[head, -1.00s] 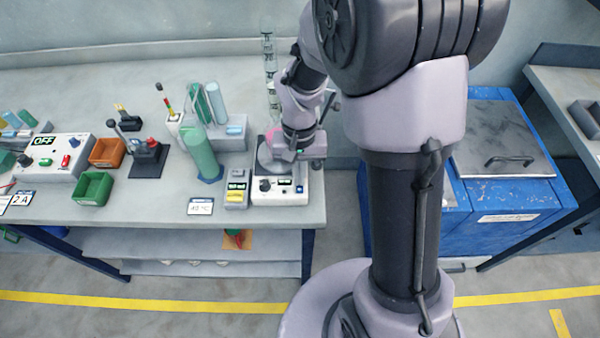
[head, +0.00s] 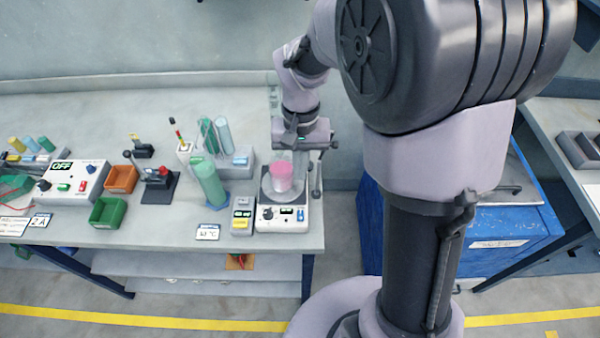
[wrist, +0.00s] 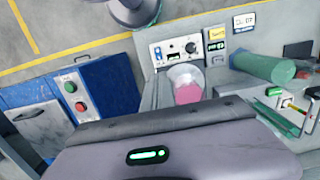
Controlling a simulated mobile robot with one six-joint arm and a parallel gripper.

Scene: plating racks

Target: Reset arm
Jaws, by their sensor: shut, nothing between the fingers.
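My gripper (head: 302,140) is shut and empty at the end of my arm, just behind and above the hotplate at the right end of the bench. Its fingertips are hard to make out. In the wrist view its grey housing (wrist: 170,158) with a green light fills the bottom, and no fingers show. A clear beaker with pink liquid (head: 282,177) stands upright on the white hotplate (head: 282,222), apart from the fingers as far as I can tell. The beaker (wrist: 187,90) and hotplate (wrist: 172,52) also show in the wrist view.
A green cylinder (head: 210,184) stands left of the hotplate, with a small yellow-marked box (head: 242,222) between them. A test tube rack (head: 238,162), orange bin (head: 121,179) and green bin (head: 108,212) are further left. A blue cabinet (head: 515,235) stands right, past a gap.

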